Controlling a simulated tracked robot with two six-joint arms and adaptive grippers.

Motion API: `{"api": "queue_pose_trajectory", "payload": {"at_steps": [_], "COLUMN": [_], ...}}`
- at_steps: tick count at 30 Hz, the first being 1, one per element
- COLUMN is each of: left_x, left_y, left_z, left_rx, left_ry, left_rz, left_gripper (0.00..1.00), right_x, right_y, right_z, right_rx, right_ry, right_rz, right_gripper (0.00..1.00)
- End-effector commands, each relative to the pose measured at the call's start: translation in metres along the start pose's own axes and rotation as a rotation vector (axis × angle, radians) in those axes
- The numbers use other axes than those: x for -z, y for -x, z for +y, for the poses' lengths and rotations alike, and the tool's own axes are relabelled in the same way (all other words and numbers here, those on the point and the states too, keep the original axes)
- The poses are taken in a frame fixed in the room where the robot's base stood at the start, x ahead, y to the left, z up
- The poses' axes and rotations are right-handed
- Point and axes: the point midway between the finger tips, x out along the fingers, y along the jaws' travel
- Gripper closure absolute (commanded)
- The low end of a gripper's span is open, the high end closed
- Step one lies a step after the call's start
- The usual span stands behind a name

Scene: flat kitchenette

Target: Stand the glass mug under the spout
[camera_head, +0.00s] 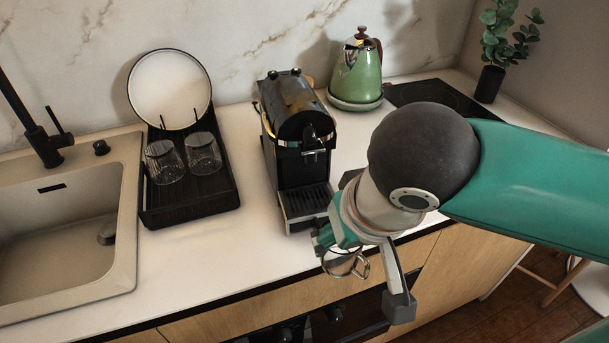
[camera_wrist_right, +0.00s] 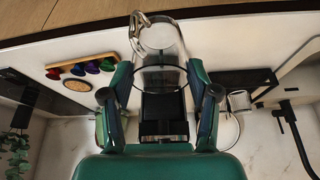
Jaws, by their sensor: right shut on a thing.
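The clear glass mug (camera_head: 343,264) is partly hidden by my right gripper in the head view. The mug (camera_wrist_right: 160,42) shows between the fingers in the right wrist view, its metal-looking handle at the upper left. My right gripper (camera_head: 350,262) is shut on the mug, which is in front of the coffee machine, near the counter's front edge. The black coffee machine (camera_head: 292,110) stands on the counter, its spout (camera_head: 314,153) above a drip tray (camera_head: 306,203). No mug is on that tray. The machine also shows beyond the mug in the wrist view (camera_wrist_right: 163,112). My left gripper is not in view.
A black rack (camera_head: 190,212) with two glasses and a plate stands left of the machine, beside the sink (camera_head: 70,225). A green kettle (camera_head: 357,75) stands behind right. The wrist view shows a wooden holder (camera_wrist_right: 60,71) with coloured capsules and a round coaster (camera_wrist_right: 77,85).

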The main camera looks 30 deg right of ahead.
Motion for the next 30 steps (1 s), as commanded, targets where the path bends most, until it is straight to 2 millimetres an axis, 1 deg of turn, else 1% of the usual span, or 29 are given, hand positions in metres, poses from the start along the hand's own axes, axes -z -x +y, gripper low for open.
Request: {"api": "queue_pose_trajectory", "payload": {"at_steps": [1, 6, 9, 12, 15, 20, 23, 27, 30], "left_x": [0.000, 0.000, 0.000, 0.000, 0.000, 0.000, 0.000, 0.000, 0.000], "left_y": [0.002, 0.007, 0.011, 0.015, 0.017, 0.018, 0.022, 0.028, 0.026], "left_z": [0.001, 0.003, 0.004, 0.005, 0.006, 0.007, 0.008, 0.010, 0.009], "left_rx": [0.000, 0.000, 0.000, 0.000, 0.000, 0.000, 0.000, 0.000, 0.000], "left_ry": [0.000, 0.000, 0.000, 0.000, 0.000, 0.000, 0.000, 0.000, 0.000], "left_rz": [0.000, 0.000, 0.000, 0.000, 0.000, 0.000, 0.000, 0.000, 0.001], "left_gripper": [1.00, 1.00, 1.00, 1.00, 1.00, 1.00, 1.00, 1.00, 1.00], "right_x": [0.011, 0.054, 0.078, 0.096, 0.108, 0.117, 0.128, 0.150, 0.144], "right_y": [-0.004, -0.021, -0.031, -0.038, -0.043, -0.047, -0.052, -0.060, -0.072], "right_z": [0.001, 0.001, 0.000, -0.001, -0.001, -0.001, -0.001, -0.001, -0.001], "right_rx": [-0.007, -0.007, -0.005, -0.004, -0.001, -0.001, -0.002, -0.002, -0.002], "right_ry": [-0.008, -0.008, -0.005, -0.002, 0.000, 0.000, -0.001, -0.001, 0.002], "right_rz": [-0.004, -0.005, -0.003, -0.003, -0.001, 0.000, -0.001, -0.001, -0.002], "right_gripper": [0.98, 0.98, 0.98, 0.98, 0.98, 0.98, 0.98, 0.98, 0.98]}}
